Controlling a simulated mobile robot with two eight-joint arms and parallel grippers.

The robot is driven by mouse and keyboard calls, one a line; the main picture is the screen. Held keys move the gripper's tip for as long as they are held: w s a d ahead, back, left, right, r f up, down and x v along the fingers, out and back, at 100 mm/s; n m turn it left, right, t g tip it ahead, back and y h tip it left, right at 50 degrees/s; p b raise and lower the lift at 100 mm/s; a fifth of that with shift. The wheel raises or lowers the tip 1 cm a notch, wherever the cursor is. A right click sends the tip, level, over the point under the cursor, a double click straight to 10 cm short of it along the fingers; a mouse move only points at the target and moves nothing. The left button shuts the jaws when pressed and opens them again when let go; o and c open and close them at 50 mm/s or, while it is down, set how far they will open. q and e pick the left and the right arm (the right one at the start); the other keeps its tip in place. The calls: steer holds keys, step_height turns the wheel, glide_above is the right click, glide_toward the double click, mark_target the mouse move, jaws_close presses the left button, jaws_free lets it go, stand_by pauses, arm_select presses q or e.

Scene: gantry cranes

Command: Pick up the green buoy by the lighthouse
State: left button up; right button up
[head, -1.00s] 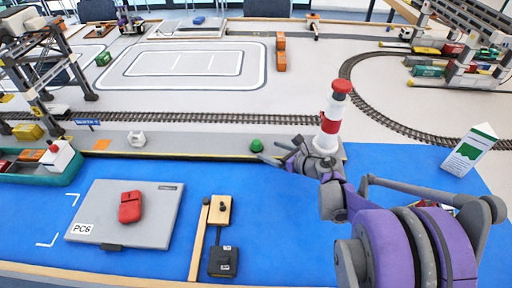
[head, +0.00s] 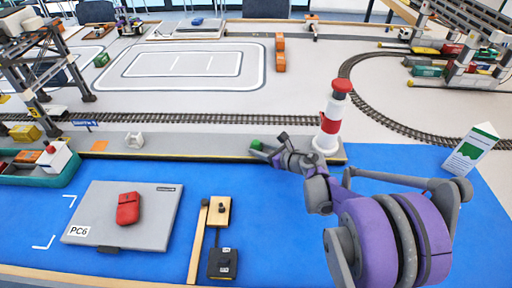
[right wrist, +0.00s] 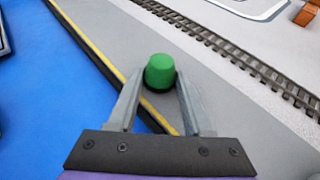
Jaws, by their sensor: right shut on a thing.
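The green buoy (head: 256,145) is at the grey quay strip's blue-side edge, left of the red-and-white lighthouse (head: 327,136). In the right wrist view the buoy (right wrist: 160,70) is a rounded green piece between the tips of the two grey fingers. My right gripper (head: 268,149) reaches in from the right, in front of the lighthouse, and is shut on the buoy. The buoy looks to be at quay level; I cannot tell whether it touches the surface. My left gripper is out of view.
The lighthouse stands close behind my right wrist. A railway track (head: 200,118) runs behind the quay. A white block (head: 134,140) sits further left on the quay. A white-and-green prism (head: 472,150) stands at the right.

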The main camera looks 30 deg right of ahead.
jaws_close()
